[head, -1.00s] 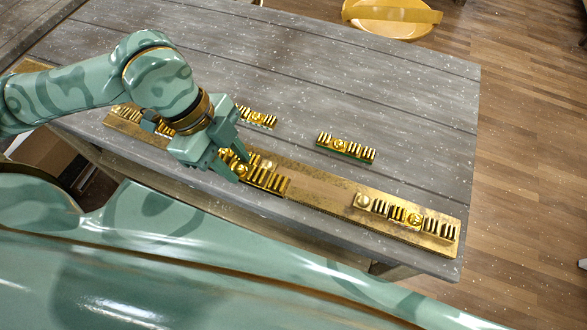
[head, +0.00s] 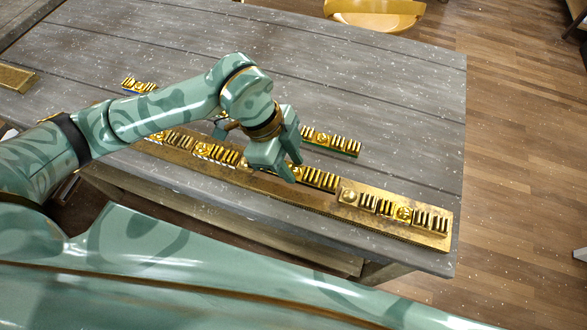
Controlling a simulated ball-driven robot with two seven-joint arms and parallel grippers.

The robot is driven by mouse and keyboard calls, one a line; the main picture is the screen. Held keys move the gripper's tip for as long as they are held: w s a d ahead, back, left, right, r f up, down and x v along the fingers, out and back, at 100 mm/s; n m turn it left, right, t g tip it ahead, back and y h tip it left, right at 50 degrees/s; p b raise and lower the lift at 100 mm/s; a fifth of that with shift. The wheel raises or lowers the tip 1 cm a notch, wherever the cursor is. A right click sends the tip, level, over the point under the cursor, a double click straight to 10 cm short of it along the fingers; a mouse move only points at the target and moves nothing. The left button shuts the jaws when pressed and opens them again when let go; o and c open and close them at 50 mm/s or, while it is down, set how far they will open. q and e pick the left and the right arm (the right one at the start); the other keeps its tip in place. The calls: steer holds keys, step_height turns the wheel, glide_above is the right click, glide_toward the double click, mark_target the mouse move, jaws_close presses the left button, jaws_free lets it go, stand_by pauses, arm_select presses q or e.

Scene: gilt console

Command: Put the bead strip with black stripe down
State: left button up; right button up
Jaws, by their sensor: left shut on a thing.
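The left gripper (head: 291,171) is over the middle of a long gilt board (head: 342,213) on the grey table. It is shut on a gold bead strip (head: 318,179), whose ridged right part sticks out from the fingers. The gripper hides the strip's left part, and I cannot make out a black stripe on it. The strip is at or just above the board; I cannot tell whether it touches. Its right end is close to a gold strip (head: 398,211) at the board's right end. The right gripper is not in view.
Another gold strip (head: 215,153) sits on the board left of the gripper. A green-edged strip (head: 343,145) lies on the table behind it, and another strip (head: 139,86) lies farther left. The back of the table is clear. A yellow chair (head: 375,14) stands beyond.

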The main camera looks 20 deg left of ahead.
mark_target(289, 164)
arm_select(q)
steer(key=f, duration=0.2)
steer(key=f+b, duration=0.1)
steer(key=f, duration=0.1)
steer(key=shift+w+d, duration=0.2)
steer(key=shift+d, duration=0.15)
steer(key=o, duration=1.1)
steer(key=shift+f, duration=0.1)
steer(key=shift+c, duration=0.2)
steer(key=shift+a+r, duration=0.1)
steer(key=shift+r, duration=0.25)
steer(key=p+v, duration=0.2)
steer(key=v, duration=0.9)
steer(key=shift+a+r, duration=0.1)
steer(key=shift+r, duration=0.25)
